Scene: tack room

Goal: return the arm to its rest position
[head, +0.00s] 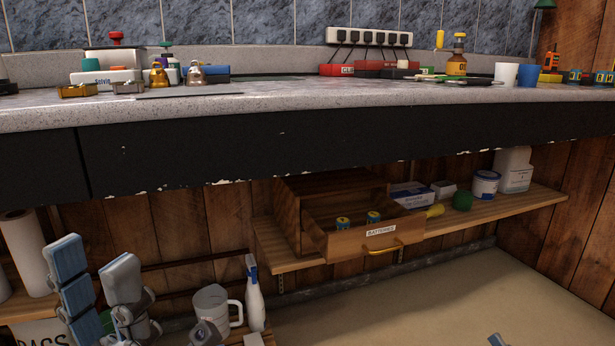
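My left gripper (92,254) is at the lower left, in front of the low shelf area. Its two grey fingers with blue pads point up and stand apart, with nothing between them. Only a small grey-blue tip of my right gripper (497,340) shows at the bottom edge, over the floor; the rest is out of the frame. A wooden drawer labelled BATTERIES (340,243) stands pulled out on the shelf under the counter. Two blue and yellow batteries (373,217) are in it. The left gripper is well to the left of the drawer and apart from it.
The long counter (300,97) above holds bells, a power strip, cups and small boxes. The wooden shelf (515,203) carries a tub, a white container and a green ball. A white jug (215,305) and spray bottle (254,295) stand right of my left gripper. Floor at lower right is clear.

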